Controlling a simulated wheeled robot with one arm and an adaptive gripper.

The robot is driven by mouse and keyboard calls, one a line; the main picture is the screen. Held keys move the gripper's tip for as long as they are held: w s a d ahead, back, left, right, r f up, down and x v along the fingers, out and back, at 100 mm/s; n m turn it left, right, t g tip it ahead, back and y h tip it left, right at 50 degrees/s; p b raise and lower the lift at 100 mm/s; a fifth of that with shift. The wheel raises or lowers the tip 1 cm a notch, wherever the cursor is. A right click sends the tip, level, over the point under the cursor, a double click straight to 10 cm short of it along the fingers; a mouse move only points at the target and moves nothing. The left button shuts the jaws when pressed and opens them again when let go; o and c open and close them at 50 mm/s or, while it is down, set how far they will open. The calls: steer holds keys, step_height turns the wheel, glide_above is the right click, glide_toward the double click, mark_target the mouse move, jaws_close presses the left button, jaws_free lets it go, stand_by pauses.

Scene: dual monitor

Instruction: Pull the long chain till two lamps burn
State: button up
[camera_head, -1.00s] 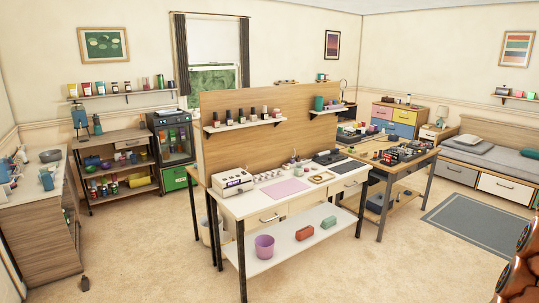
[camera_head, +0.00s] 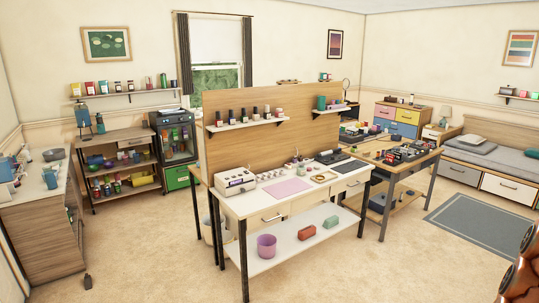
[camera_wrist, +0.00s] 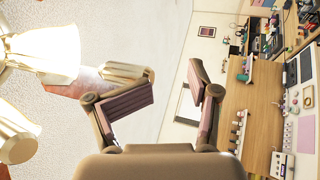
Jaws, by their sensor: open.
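A ceiling lamp fixture fills the left of the camera_wrist view. One pale shade (camera_wrist: 48,52) is at the upper left and looks very bright; a second shade (camera_wrist: 16,138) is at the lower left. I cannot tell surely which bulbs burn. A reddish-brown part (camera_wrist: 82,80) lies beside the shades, close to my left finger. My gripper (camera_wrist: 172,80) is open, with its two fingers spread and nothing seen between them. No chain can be made out in either view, and the lamp is not in the camera_head view.
A white work table (camera_head: 255,203) with a wooden back panel (camera_head: 270,107) stands mid-room. A desk (camera_head: 400,168) is behind it to the right, a cabinet (camera_head: 40,225) at the left, a bed (camera_head: 495,160) at the far right. Carpet (camera_head: 160,255) in front is clear.

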steer(key=b+v, duration=0.6)
steer(key=v, duration=0.2)
stand_by(0.4)
steer(key=shift+w, duration=0.1)
